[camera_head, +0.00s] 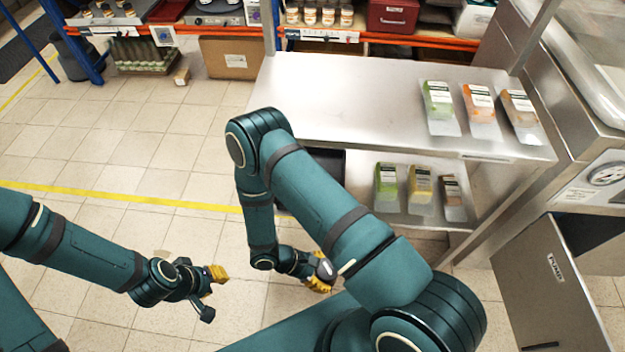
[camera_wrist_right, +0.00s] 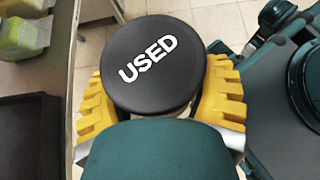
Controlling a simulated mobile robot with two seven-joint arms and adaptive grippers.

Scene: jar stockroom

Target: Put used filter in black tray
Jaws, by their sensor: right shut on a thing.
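The used filter (camera_wrist_right: 155,85) has a round black top marked "USED" in white and fills the middle of the right wrist view. My right gripper (camera_head: 322,277) is shut on it, with yellow fingers on both sides. The black tray (camera_wrist_right: 35,135) shows in part at the lower left of the right wrist view. In the head view a dark part of it (camera_head: 333,163) shows on the lower shelf, mostly hidden behind my right arm. My left gripper (camera_head: 212,285) is over the floor, apart from everything; its finger gap is unclear.
The steel table (camera_head: 360,100) carries several pouches at its right end. Its lower shelf (camera_head: 358,178) holds 3 more pouches (camera_head: 420,185) right of the tray. A steel bin (camera_head: 545,285) stands at the right. The floor at left is clear.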

